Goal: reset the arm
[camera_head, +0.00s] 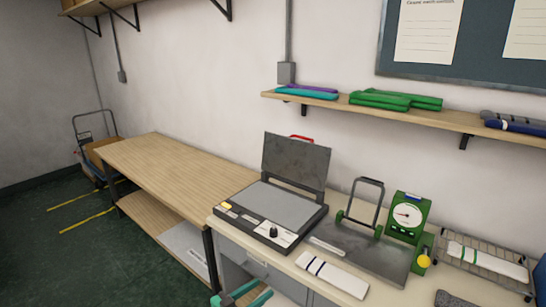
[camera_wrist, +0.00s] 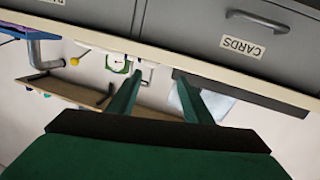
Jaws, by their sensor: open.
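My gripper (camera_wrist: 157,76) shows in the wrist view as a dark green body with two green fingers. The fingers are apart, with nothing between them. The wrist view is upside down, with the drawer fronts at the top and the wall and shelf below. The fingers point toward the front edge of the bench; their exact distance from it is hard to tell.
A bench (camera_head: 317,277) holds a flat machine with a raised lid (camera_head: 297,160), a green dial gauge (camera_head: 408,215), a wire rack (camera_head: 482,265) and striped white pieces (camera_head: 332,274). A grey drawer labelled CARDS (camera_wrist: 265,30) is below. A wooden table (camera_head: 165,172) stands left, largely clear.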

